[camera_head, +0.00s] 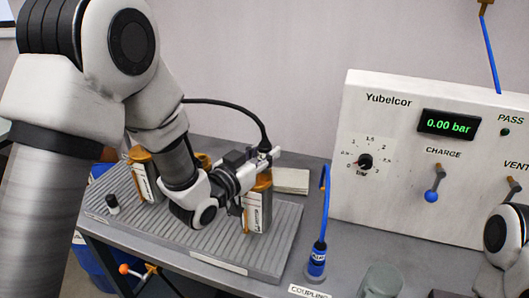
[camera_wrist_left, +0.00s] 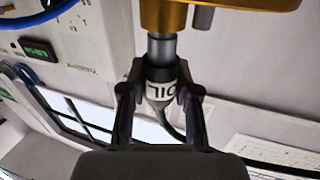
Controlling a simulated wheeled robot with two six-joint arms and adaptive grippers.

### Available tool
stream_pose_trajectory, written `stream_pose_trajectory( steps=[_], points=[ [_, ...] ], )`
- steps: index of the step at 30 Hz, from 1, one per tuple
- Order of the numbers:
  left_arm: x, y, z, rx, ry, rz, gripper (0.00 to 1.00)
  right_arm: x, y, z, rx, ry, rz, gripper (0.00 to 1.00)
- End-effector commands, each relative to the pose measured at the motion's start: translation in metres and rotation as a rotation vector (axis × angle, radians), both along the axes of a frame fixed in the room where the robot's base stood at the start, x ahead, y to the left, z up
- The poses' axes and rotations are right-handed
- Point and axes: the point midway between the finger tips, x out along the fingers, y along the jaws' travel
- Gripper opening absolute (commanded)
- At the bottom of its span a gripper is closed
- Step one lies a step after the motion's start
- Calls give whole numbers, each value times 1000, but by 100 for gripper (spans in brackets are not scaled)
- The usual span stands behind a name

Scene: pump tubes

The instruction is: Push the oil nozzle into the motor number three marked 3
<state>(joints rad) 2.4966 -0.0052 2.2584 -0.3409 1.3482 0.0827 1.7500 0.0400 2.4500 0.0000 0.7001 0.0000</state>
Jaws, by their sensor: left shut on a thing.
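My left gripper (camera_head: 258,168) is shut on the oil nozzle (camera_wrist_left: 161,90), a dark and pale fitting with OIL lettering and a black hose. The nozzle's grey metal end meets the underside of a gold motor part (camera_wrist_left: 215,14) in the left wrist view; how deep it sits I cannot tell. In the head view the gripper is at the top of the right-hand motor (camera_head: 257,210), a gold and grey cylinder with a white label. Its number is not readable. Another motor (camera_head: 147,178) stands to the left, and a third is mostly hidden behind my arm.
The motors stand on a ribbed grey tray (camera_head: 282,250). A blue coupling hose (camera_head: 318,258) stands upright to its right. The white Yubelcor panel (camera_head: 390,110) reads 0.00 bar. A small black knob (camera_head: 113,203) stands at the tray's left. Part of my right arm shows at the right edge.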

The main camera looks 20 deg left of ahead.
Motion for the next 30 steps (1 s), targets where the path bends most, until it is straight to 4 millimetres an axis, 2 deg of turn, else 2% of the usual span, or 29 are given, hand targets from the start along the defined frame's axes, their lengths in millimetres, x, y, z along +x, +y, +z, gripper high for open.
stream_pose_trajectory(
  steps=[13,14,15,16,26,30],
  points=[
    [0,0,-7,0,4,0,0,0,0,-4,0,0,0,40],
    [0,0,-7,0,4,0,41,0,0,-4,0,0,0,40],
    [0,0,-7,0,4,0,55,0,0,-4,0,0,0,40],
    [0,0,-7,0,4,0,60,0,0,-5,0,0,0,40],
    [-3,1,-6,0,3,1,60,0,0,-4,0,0,0,40],
    [-22,8,-6,-3,6,3,60,0,0,-4,0,0,0,40]
  ],
)
